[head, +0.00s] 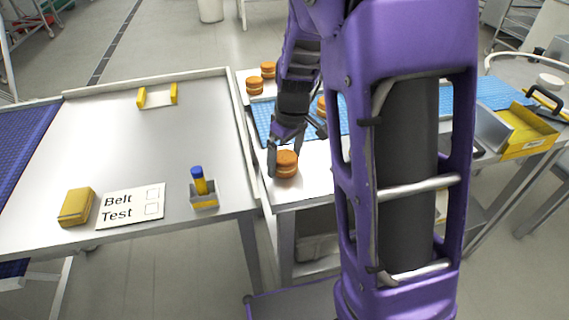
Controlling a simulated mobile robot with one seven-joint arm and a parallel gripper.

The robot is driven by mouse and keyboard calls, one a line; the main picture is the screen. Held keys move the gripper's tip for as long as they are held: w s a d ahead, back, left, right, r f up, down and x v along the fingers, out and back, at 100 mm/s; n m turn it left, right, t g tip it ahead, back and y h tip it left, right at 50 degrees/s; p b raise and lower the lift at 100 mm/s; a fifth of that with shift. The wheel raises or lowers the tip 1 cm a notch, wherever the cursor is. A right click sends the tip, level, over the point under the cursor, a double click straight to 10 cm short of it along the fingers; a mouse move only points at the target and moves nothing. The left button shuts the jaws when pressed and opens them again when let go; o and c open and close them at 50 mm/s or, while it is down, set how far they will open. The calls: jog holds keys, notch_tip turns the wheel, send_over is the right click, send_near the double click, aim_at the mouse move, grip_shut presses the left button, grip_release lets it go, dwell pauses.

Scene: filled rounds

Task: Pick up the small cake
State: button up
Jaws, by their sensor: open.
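A small round cake (287,165), orange-brown with layers like a filled sandwich round, sits on the white table near its front left corner. My gripper (290,160) points down at the cake, one finger at the cake's left side and the other partly hidden behind or beside it. The jaws are open. I cannot tell whether a finger touches the cake. Two similar cakes stand at the back left of the same table, one (254,85) in front of the other (268,69). Another cake (322,104) shows partly behind my arm on the blue mat.
The blue mat (262,118) lies on the cake table. A steel table at left holds a "Belt Test" card (130,206), a yellow block (76,207), a holder with a blue-capped tube (203,195) and a yellow bracket (157,96). A yellow bin (527,131) stands at right.

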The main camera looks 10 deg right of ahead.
jog(key=shift+f, duration=0.35)
jog(key=c, duration=0.8)
jog(key=shift+o, duration=0.2)
jog(key=shift+r, duration=0.15)
